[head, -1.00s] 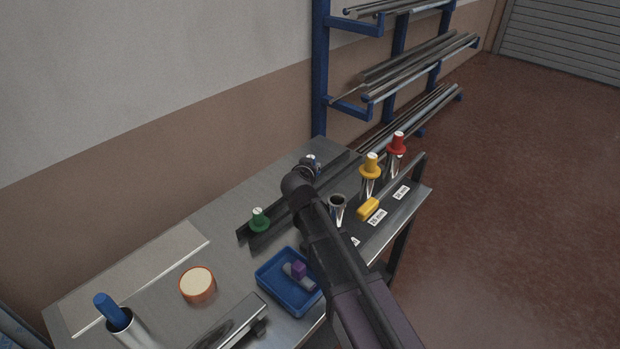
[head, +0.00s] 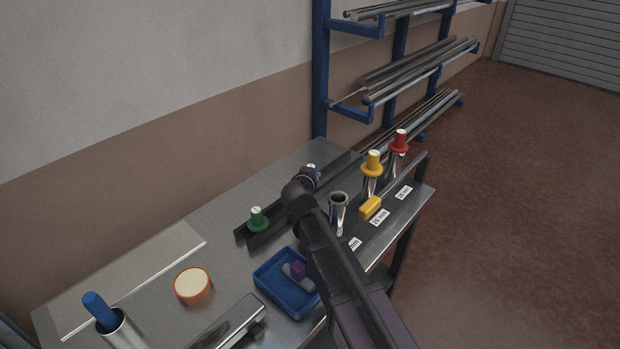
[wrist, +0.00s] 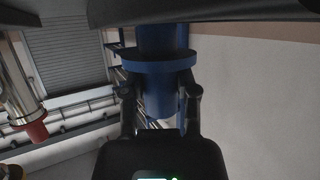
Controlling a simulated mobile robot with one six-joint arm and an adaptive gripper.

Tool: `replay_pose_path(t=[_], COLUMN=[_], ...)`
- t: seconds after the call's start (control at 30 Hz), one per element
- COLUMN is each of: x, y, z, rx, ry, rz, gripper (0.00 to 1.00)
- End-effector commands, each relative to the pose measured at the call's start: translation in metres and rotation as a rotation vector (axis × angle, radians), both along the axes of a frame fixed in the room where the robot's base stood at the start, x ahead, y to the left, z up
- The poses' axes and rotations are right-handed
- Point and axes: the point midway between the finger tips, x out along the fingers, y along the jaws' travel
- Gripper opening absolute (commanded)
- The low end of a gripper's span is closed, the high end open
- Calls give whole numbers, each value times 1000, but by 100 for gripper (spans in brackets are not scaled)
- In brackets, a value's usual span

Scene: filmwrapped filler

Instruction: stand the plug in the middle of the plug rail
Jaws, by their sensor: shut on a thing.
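My gripper (wrist: 160,94) is shut on a blue plug (wrist: 160,66) with a wide collar, one finger on each side of it. In the wrist view the plug's far end meets a dark band at the top edge; I cannot tell whether they touch. In the head view my gripper (head: 309,180) is over the dark plug rail (head: 262,239), right of the green plug, and my arm hides much of it. The plug rail runs diagonally along the bench. A green plug (head: 257,219) stands upright at its near left end.
A yellow plug (head: 373,162) and a red plug (head: 399,141) stand in metal tubes at right, beside an open tube (head: 338,205) and a yellow block (head: 370,207). A blue tray (head: 267,283) and an orange-rimmed disc (head: 192,285) lie in front. A wall rises behind.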

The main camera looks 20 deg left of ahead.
Motion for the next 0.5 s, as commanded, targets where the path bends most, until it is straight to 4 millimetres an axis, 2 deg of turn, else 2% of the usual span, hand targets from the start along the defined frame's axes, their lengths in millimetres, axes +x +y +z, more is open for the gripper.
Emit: replay_pose_path(t=[0.5], x=[0], y=[0], z=[-7], rx=[0], ry=[0], rz=[0], gripper=[0])
